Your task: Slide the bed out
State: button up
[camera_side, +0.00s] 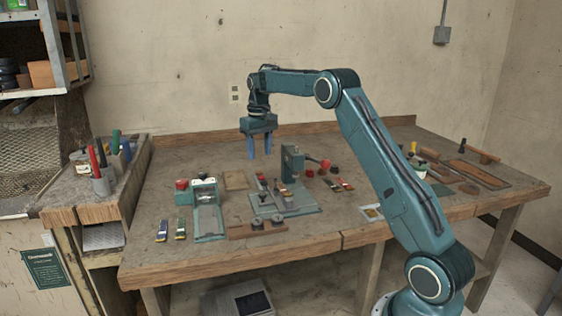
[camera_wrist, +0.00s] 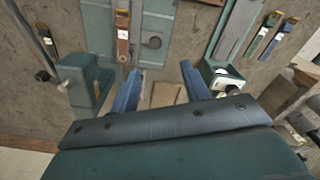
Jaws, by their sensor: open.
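My gripper (camera_side: 260,153) hangs above the back middle of the bench, fingers pointing down, open and empty. In the wrist view its two blue fingers (camera_wrist: 163,88) are apart, with a tan flat board (camera_wrist: 166,94) below and between them. A teal machine with an upright post (camera_side: 291,163) stands on a flat teal plate (camera_side: 300,204), to the right of my gripper in the side view; the post also shows at left in the wrist view (camera_wrist: 82,80). A long teal unit (camera_side: 208,218) with a white-rimmed part lies left of it. I cannot tell which part is the bed.
A wooden strip with dark round knobs (camera_side: 257,228) lies in front of the machine. The back left bench top is clear.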

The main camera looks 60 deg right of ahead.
aim_at(262, 194)
jog(key=shift+w+d+f, duration=0.2)
jog(key=shift+d+f, duration=0.55)
jog(key=shift+f, duration=0.1)
jog(key=shift+f, duration=0.1)
jog(key=shift+f, duration=6.75)
grip_shut()
